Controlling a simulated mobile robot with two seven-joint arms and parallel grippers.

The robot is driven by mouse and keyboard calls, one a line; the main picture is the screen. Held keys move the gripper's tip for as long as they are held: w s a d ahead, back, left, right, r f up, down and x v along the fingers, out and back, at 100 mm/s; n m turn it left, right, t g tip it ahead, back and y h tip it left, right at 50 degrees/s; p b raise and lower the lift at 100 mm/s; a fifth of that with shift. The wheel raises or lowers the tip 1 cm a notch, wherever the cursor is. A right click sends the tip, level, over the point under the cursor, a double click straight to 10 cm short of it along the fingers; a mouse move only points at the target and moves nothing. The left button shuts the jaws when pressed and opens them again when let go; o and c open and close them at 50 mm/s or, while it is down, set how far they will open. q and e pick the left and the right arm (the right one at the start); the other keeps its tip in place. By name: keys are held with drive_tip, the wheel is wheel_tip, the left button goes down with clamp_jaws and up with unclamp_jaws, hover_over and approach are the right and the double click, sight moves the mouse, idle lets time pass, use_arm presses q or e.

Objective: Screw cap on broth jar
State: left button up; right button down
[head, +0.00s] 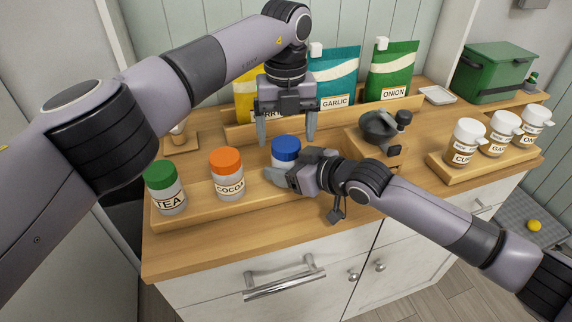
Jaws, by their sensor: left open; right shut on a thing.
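The broth jar (279,161) stands on the wooden tray at the front of the counter, its label hidden behind my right gripper. A blue cap (286,146) sits on top of the jar; I cannot tell how tightly it is seated. My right gripper (273,176) comes in from the right and is shut on the jar's body. My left gripper (287,140) points down from above and is open, its two fingers apart on either side of the blue cap with gaps showing.
An orange-capped cocoa jar (227,174) and a green-capped tea jar (165,188) share the tray (250,206). Yellow, teal and green bags (393,72) stand behind. A dark mortar-like bowl (378,127) and several white-capped shakers (465,142) stand to the right.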

use_arm(q)
wheel_tip(320, 180, up, 2)
drive_tip(key=shift+r, duration=0.1)
drive_tip(key=shift+c, duration=0.4)
drive_tip(key=shift+r+n, duration=1)
drive_tip(key=shift+r, duration=0.75)
drive_tip(key=shift+f, duration=0.1)
drive_tip(key=shift+f, duration=3.9)
drive_tip(key=c, duration=1.1)
